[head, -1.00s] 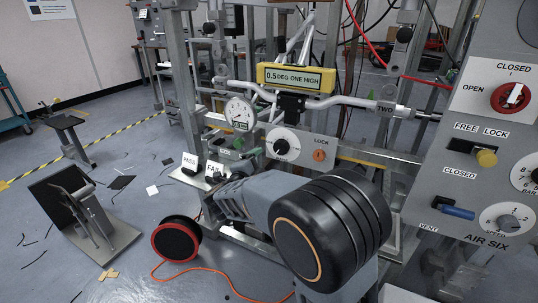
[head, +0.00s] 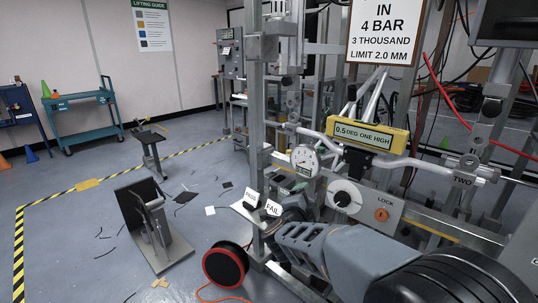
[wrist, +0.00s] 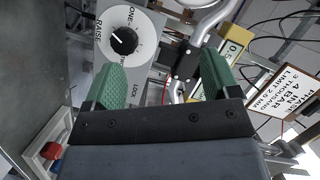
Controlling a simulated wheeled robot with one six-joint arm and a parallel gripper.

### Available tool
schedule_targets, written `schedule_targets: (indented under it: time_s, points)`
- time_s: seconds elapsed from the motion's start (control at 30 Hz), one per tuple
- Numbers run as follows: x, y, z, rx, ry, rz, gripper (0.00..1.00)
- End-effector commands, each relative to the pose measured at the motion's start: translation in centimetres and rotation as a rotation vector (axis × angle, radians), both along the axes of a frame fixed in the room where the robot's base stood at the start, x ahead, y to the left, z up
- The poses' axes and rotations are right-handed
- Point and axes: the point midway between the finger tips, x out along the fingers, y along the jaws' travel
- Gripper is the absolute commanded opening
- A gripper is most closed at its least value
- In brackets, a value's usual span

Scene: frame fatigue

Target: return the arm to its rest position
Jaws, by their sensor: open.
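My gripper (wrist: 160,75) shows in the wrist view with its two green fingers wide apart and nothing between them. Beyond the fingers are the round RAISE dial (wrist: 124,40) on the left and bent grey tubing on the right. In the head view my grey arm (head: 350,258) reaches from the lower right toward the PASS and FAIL cards.
The rig holds a dial gauge (head: 305,162), a yellow level box (head: 372,137) and a LOCK panel (head: 362,202). PASS and FAIL cards (head: 272,207) stand close to my arm. A red-rimmed reel (head: 225,264) and a tilted stand (head: 150,230) are on the floor. Open floor lies left.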

Motion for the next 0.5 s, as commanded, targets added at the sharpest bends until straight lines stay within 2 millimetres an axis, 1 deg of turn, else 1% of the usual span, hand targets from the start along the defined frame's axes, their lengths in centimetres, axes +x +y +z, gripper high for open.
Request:
schedule_targets:
  time_s: [0.03, 0.1, 0.17, 0.2, 0.27, 0.3, 0.37, 0.4, 0.47, 0.5]
  points:
    - [0.0, 0.6, 4.9, -0.015, 0.028, 0.104, 0.82]
    - [-0.2, 1.9, 8.2, -0.055, 0.096, 0.271, 0.82]
    - [-0.9, 3.1, 10.6, -0.102, 0.167, 0.41, 0.82]
    - [-1.7, 3.8, 12.0, -0.138, 0.22, 0.498, 0.82]
    - [-3.1, 4.6, 13.8, -0.196, 0.308, 0.623, 0.82]
    - [-4.3, 5.0, 14.8, -0.238, 0.372, 0.7, 0.82]
    - [-6.3, 5.3, 16.1, -0.3, 0.472, 0.808, 0.82]
    - [-7.8, 5.2, 16.8, -0.334, 0.547, 0.864, 0.82]
    - [-10.1, 4.9, 17.7, -0.391, 0.656, 0.942, 0.82]
    - [-11.6, 4.5, 18.2, -0.427, 0.73, 0.989, 0.82]
